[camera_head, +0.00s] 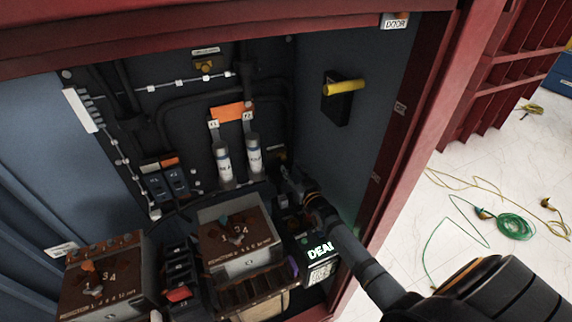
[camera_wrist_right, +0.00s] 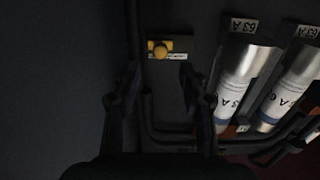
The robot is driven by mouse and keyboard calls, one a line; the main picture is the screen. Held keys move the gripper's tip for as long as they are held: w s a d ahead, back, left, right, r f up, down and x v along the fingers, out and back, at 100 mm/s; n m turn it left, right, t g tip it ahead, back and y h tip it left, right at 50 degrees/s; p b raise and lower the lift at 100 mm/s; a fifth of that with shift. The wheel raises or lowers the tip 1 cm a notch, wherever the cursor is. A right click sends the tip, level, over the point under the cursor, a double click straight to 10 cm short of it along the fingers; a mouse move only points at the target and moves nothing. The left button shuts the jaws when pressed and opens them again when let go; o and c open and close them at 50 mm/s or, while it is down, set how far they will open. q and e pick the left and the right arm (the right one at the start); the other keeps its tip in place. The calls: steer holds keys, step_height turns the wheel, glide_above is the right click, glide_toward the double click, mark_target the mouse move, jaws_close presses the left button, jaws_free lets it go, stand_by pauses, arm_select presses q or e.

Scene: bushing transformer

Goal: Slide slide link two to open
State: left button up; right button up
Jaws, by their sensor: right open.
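The slide link with a yellow knob on a brass plate (camera_wrist_right: 160,48) shows in the right wrist view, with a small white label strip under it. It seems to be the small plate right of the fuses in the head view (camera_head: 277,153), mostly hidden behind my gripper there. Its number is too small to read. My right gripper (camera_head: 289,174) is open and empty; in the wrist view its fingers (camera_wrist_right: 158,85) stand on either side below the knob, apart from it. Another slide link with a yellow knob (camera_head: 204,67) is high on the back panel. My left gripper is not in view.
Two white fuses (camera_head: 222,163) stand left of my right gripper, close to it. A yellow handle (camera_head: 345,87) sticks out from the right wall. Boxes with rotary dials (camera_head: 238,238) and a dark display unit (camera_head: 320,250) lie below. The red cabinet frame (camera_head: 420,120) bounds the right.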

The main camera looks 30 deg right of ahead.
mark_target(284, 159)
steer(key=w+b, duration=0.4)
steer(key=w, duration=0.1)
steer(key=shift+w+d+f, duration=0.15)
steer(key=shift+w, duration=0.15)
jaws_close()
